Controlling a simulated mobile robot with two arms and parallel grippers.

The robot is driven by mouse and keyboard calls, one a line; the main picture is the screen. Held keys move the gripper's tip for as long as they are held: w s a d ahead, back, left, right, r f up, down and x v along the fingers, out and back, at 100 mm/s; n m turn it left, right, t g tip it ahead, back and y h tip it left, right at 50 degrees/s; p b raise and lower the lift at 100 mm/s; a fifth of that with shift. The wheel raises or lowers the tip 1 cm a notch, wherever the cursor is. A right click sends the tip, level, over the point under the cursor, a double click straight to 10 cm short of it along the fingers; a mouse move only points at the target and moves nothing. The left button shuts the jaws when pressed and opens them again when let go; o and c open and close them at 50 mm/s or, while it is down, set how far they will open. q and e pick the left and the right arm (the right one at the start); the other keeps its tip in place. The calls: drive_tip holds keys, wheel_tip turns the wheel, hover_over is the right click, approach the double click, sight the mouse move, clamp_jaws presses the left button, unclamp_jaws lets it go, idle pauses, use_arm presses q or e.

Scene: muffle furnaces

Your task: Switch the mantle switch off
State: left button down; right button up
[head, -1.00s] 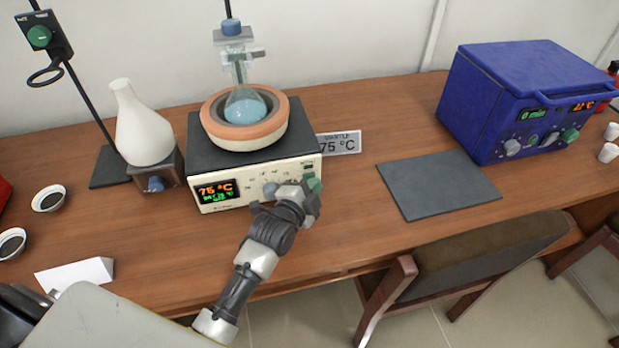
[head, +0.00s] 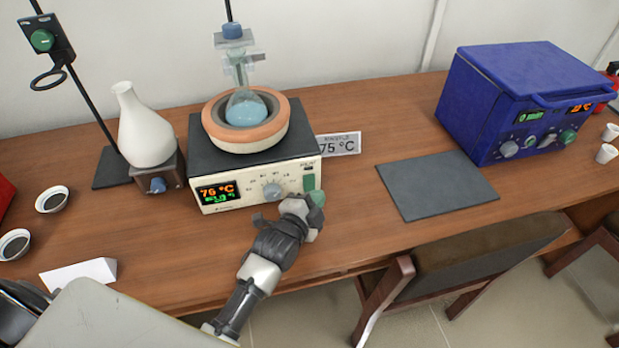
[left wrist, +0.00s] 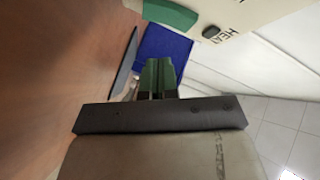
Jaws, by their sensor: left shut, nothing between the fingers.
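The heating mantle (head: 250,112) stands on a cream control box (head: 232,200) with a black top. The box's display (head: 218,192) reads about 76 °C in orange. A dial (head: 271,191) sits mid-panel, and the green mantle switch (head: 309,183) is at the panel's right end. The switch also shows at the top of the left wrist view (left wrist: 170,14), beside a dark round spot and "HEAT" lettering. My left gripper (head: 317,198), with green fingertips, is just in front of and below the switch, apart from it in the wrist view (left wrist: 157,76). It is shut and empty.
A round flask (head: 245,108) with clamped glassware sits in the mantle. A white flask (head: 143,130) is at the left, a blue furnace (head: 520,100) at the right. A dark mat (head: 437,185) lies between, with bare table around it.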

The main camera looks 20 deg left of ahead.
use_arm(q)
drive_tip(key=shift+s+d+f+p, duration=0.1)
drive_tip(key=shift+s+d+p, duration=0.15)
drive_tip(key=shift+s+d, duration=0.4)
drive_tip(key=shift+s+d+f+p, duration=0.1)
drive_tip(key=shift+s+d+p, duration=0.2)
drive_tip(key=shift+s, duration=0.6)
